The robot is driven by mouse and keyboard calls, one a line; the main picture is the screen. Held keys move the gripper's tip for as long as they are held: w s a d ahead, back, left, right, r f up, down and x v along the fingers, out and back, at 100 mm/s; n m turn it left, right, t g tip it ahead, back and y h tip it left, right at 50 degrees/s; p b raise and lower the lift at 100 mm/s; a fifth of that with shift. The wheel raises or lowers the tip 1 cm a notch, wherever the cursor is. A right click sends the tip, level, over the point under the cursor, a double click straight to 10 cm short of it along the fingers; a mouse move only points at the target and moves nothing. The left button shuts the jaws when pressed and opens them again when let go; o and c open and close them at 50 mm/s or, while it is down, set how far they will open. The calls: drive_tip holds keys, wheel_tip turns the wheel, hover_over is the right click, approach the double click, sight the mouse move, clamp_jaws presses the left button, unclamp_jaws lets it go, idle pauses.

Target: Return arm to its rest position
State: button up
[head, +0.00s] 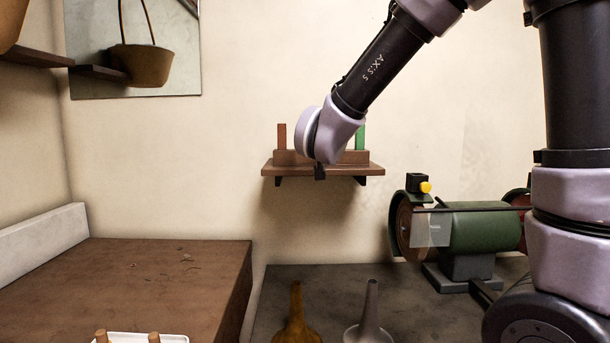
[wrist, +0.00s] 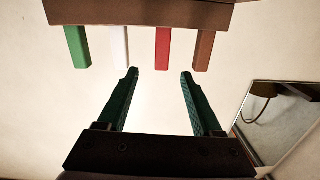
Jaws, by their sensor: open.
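My gripper (wrist: 159,72) is open in the wrist view, with nothing between its two dark green fingers. The arm reaches in from the upper right in the head view, and its wrist end is in front of the wall shelf (head: 325,170). A brown block (head: 288,158) sits on that shelf with a brown bar (head: 282,136) and a green bar (head: 360,138) standing up. The wrist view shows the block (wrist: 140,12) with green, white, red (wrist: 163,48) and brown bars, apart from the fingertips. In the head view my wrist hides the middle bars and the fingers.
A green bench grinder (head: 470,228) stands right on a dark bench (head: 330,285), with an amber funnel-like piece (head: 297,320) and a grey one (head: 369,320) in front. A brown table (head: 150,275) at left has a white tray (head: 178,339) at its front. A mirror (head: 95,30) hangs upper left.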

drive_tip(key=s+d+r+g+y, duration=0.1)
drive_tip(key=s+d+g+y, duration=0.3)
drive_tip(key=d, duration=0.5)
drive_tip(key=s+d+f+m+g+h, duration=0.1)
drive_tip(key=s+d+f+m+g, duration=0.1)
drive_tip(key=s+d, duration=0.4)
drive_tip(key=s+d+f+m+g+h, duration=0.1)
drive_tip(key=s+d+f+g, duration=0.3)
drive_tip(key=s, duration=0.8)
drive_tip(key=shift+s+d+m+h, duration=0.3)
drive_tip(key=shift+d+m, duration=0.2)
drive_tip(key=shift+d, duration=0.7)
